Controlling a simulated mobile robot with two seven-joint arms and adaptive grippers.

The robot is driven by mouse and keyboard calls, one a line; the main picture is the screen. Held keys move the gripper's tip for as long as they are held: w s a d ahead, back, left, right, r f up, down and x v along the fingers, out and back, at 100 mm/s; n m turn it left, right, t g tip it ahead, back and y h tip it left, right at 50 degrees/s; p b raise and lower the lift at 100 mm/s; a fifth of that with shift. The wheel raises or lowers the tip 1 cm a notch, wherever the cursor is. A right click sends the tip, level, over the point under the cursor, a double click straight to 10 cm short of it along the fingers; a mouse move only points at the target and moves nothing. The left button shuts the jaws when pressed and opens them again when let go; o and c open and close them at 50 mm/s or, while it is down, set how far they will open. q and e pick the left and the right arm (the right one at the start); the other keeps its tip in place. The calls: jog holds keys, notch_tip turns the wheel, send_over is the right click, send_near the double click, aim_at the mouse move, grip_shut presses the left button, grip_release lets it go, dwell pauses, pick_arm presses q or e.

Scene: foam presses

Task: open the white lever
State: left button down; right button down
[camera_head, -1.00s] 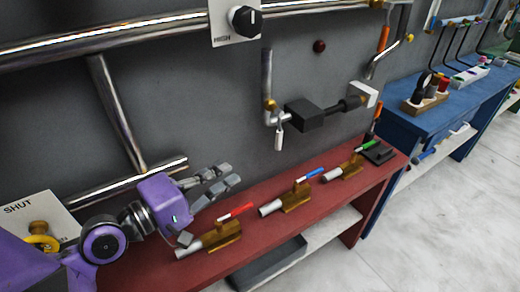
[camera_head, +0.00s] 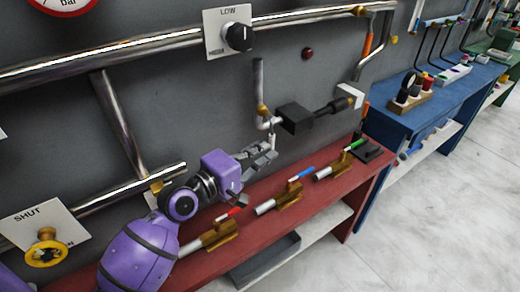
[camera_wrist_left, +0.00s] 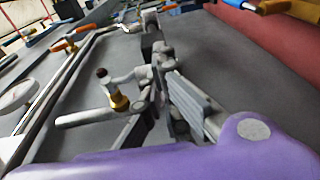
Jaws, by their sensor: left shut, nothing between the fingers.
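The white lever (camera_head: 272,141) is a small pale handle hanging below the bent metal pipe on the grey wall, left of a black block. My left gripper (camera_head: 267,153) is at its lower end, with fingers together and nothing visible between them. The fingers partly hide the lever, and I cannot tell whether they touch it. In the left wrist view the closed fingers (camera_wrist_left: 160,62) reach away beside a pipe with a brass fitting (camera_wrist_left: 118,100). My right gripper is not in view.
Below is a red bench (camera_head: 330,190) carrying brass valves with red, blue (camera_head: 302,174) and green handles. A black block (camera_head: 294,118) juts from the wall just right of the lever. A yellow handwheel (camera_head: 46,248) is at the lower left. A blue table (camera_head: 400,125) stands further right.

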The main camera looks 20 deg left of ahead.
pick_arm(q)
jog(key=shift+w+d+f+t+b, duration=0.15)
jog(key=shift+w+d+t+b, duration=0.2)
jog(key=shift+b, duration=0.5)
